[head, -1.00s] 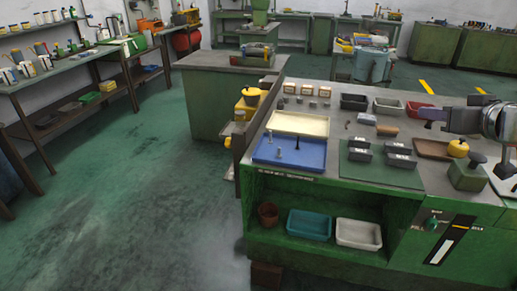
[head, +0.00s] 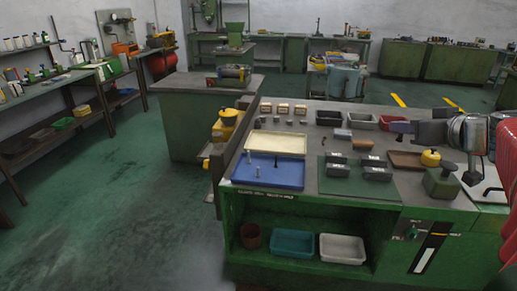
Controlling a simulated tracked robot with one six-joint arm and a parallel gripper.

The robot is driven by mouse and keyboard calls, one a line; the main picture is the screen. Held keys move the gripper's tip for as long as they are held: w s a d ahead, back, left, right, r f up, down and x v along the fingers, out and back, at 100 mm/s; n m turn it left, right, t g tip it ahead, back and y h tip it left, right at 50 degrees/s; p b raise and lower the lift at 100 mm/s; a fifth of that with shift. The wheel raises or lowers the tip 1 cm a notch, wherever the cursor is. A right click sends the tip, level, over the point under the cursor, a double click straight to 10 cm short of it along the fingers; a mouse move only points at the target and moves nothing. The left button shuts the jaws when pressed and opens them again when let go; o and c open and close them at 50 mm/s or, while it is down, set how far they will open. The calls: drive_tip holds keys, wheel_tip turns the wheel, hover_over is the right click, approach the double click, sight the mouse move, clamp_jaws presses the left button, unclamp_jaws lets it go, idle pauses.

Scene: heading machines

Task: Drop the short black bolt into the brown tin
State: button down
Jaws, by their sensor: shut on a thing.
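A brown tin (head: 250,236) stands on the open lower shelf of the green bench, at its left end. A blue tray (head: 268,183) on the bench top holds a few upright bolts: a dark one (head: 276,161) and paler ones (head: 249,157). I cannot tell whether the dark one is the short black bolt.
A teal bin (head: 292,244) and a white bin (head: 343,249) sit right of the tin. The floor at left is clear.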

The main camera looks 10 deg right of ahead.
drive_tip(key=w+a+f+n+y, duration=0.1)
drive_tip(key=w+a+f, duration=0.4)
drive_tip(key=w+a, duration=0.3)
drive_tip(key=w+a+f+n+y, duration=0.1)
drive_tip(key=w+a+f, duration=0.3)
drive_tip(key=w+a, duration=0.35)
drive_tip(key=a+f+m+h, duration=0.1)
drive_tip(key=a+f, duration=0.5)
drive_tip(key=f, duration=0.4)
drive_tip(key=a+f, duration=0.7)
drive_tip(key=f, duration=0.4)
drive_tip(key=shift+s+a+m+h, duration=0.3)
drive_tip(key=shift+s+m+h, duration=0.05)
drive_tip(key=shift+m+h, duration=0.05)
